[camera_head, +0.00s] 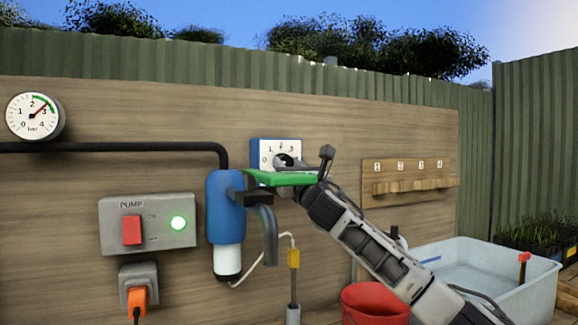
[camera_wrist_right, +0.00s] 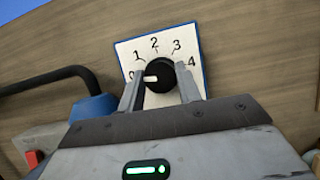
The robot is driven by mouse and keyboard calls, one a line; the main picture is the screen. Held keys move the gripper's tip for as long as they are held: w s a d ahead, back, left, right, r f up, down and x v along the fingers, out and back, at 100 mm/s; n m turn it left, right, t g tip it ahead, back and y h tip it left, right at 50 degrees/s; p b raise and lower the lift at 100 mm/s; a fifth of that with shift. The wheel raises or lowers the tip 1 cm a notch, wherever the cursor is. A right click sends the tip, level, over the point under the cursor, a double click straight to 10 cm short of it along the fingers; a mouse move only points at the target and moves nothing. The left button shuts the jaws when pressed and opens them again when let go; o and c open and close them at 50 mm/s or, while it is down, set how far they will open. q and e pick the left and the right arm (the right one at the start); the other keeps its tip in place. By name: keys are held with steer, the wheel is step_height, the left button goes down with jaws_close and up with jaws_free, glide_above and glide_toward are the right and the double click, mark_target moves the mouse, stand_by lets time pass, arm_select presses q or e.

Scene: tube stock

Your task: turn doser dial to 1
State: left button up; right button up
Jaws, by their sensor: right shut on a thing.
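The doser dial is a black knob (camera_wrist_right: 160,75) on a white square plate (camera_wrist_right: 146,44) with a blue edge, marked 0 to 4. In the right wrist view its white pointer mark is toward the left, close to the 0. The numbered plate also shows in the head view (camera_head: 268,147), where the arm partly covers it. My right gripper (camera_wrist_right: 159,88) has one finger on each side of the knob and is shut on it; in the head view the gripper (camera_head: 284,161) is at the dial's front. My left gripper is not in view.
Left of the dial are a blue cylinder (camera_head: 225,205), a black pipe (camera_head: 130,147) and a pump switch box (camera_head: 172,235) with a lit green lamp. A pressure gauge (camera_head: 34,115) is at far left. A red bucket (camera_head: 370,300) and grey tub (camera_head: 535,285) stand below right.

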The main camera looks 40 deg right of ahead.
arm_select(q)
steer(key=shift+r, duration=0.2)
arm_select(e)
steer(key=shift+r+m, duration=0.1)
steer(key=shift+m, duration=0.4)
steer(key=shift+m+g+h+p, duration=0.35)
steer(key=shift+m+h, duration=0.35)
steer(key=shift+m, duration=0.2)
steer(key=m+g+h+p, duration=0.1)
steer(key=m+h, duration=0.1)
steer(key=m, duration=0.2)
steer(key=shift+a+r, duration=0.1)
steer(key=shift+r, duration=0.05)
steer(key=shift+m+g+h+p, duration=0.6)
steer(key=shift+m+p, duration=0.3)
steer(key=shift+m, duration=0.8)
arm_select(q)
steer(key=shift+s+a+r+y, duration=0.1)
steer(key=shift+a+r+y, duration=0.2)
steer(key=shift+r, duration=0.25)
arm_select(e)
steer(key=shift+m+g, duration=0.25)
steer(key=shift+m, duration=0.15)
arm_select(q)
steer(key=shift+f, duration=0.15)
arm_select(e)
steer(key=o, duration=0.9)
steer(key=shift+o, duration=0.5)
steer(key=shift+w, duration=0.2)
